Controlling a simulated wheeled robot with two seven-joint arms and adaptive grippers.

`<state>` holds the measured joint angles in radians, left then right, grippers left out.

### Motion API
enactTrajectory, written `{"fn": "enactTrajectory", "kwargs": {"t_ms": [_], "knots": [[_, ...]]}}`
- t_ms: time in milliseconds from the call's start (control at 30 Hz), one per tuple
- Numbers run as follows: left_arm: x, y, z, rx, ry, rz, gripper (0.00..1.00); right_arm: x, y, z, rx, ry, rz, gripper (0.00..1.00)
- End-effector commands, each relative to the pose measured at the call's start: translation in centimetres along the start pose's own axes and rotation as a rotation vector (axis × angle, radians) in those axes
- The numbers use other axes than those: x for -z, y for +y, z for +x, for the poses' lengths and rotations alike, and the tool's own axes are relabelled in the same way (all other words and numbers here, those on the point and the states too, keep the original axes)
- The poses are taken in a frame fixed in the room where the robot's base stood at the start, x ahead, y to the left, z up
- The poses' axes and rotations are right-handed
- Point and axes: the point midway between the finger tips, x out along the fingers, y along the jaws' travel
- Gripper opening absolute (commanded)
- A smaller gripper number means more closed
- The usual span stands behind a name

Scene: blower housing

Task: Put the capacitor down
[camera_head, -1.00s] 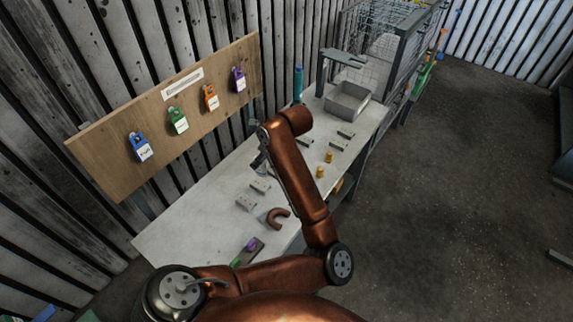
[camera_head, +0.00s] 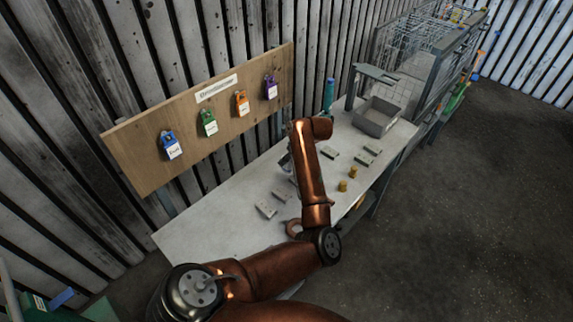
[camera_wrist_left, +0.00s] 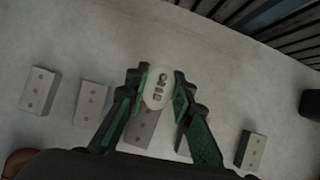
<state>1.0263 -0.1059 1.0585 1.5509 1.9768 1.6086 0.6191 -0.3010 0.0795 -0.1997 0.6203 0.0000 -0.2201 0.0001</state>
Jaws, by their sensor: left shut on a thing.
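The capacitor (camera_wrist_left: 157,88) is a whitish oval-topped piece with several dark marks, seen from its end in the left wrist view. My left gripper (camera_wrist_left: 158,93) is shut on it, with one green finger on each side. In the head view my left gripper (camera_head: 286,160) is over the middle of the workbench (camera_head: 205,236), mostly hidden behind my arm, and the capacitor cannot be made out there. A grey block (camera_wrist_left: 142,126) with holes lies below the capacitor in the left wrist view. I cannot tell the gap to the bench. My right gripper is not in view.
More grey blocks lie left (camera_wrist_left: 38,91) and right (camera_wrist_left: 250,150). Two yellow cylinders (camera_head: 353,172) stand near the bench's front edge. A grey bin (camera_head: 376,117) and a teal bottle (camera_head: 328,96) are at the far end. A board with coloured padlocks (camera_head: 140,150) stands behind.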

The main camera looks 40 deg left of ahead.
Motion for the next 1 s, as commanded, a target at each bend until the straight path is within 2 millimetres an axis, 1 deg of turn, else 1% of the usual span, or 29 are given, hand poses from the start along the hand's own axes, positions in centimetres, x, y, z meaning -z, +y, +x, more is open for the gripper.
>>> {"fn": "enactTrajectory", "kwargs": {"t_ms": [67,200,267,633,667,900,1000], "knots": [[0.0,-0.3,0.7,-0.001,-0.001,0.000,0.05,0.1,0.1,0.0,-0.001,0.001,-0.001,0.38],[1.1,-0.2,2.4,-0.003,0.000,0.002,0.05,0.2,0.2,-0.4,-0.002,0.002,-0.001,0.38],[1.3,-0.3,2.9,-0.001,-0.001,0.001,0.05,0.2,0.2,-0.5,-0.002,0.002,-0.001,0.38],[1.7,-0.3,3.4,0.000,0.000,0.000,0.05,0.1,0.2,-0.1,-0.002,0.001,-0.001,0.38],[1.8,-0.3,3.5,0.000,0.000,0.000,0.23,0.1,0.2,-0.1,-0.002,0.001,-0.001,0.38],[1.7,-0.3,3.4,0.000,0.000,0.000,0.39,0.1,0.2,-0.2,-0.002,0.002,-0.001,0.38],[1.7,-0.3,3.4,0.000,0.000,0.000,0.40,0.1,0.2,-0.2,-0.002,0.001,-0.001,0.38]]}}
